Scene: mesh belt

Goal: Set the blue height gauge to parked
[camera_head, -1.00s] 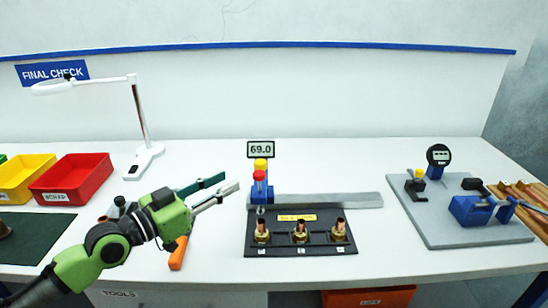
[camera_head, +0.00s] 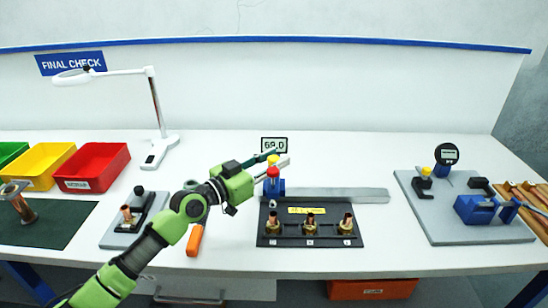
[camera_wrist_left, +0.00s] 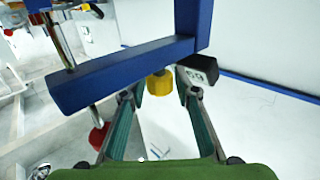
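The blue height gauge (camera_head: 275,188) stands behind a black fixture, on a grey metal bar. It has a red knob (camera_head: 272,172), a yellow knob (camera_head: 273,160) above and behind it, and a small display (camera_head: 274,145) reading 69.0. My left gripper (camera_head: 282,158) is at the gauge's top, its fingers close to the yellow knob. In the left wrist view the gripper (camera_wrist_left: 158,96) is open, with the yellow knob (camera_wrist_left: 159,84) between its fingertips and gaps visible. The gauge's blue frame (camera_wrist_left: 120,75) and red knob (camera_wrist_left: 98,138) show there too. My right gripper is not in view.
The black fixture (camera_head: 330,237) with copper fittings lies in front of the gauge. A dial-gauge plate (camera_head: 455,231) is at right. A lamp (camera_head: 158,110), coloured bins, a small grey stand (camera_head: 118,240) and an orange-handled tool (camera_head: 195,240) are at left.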

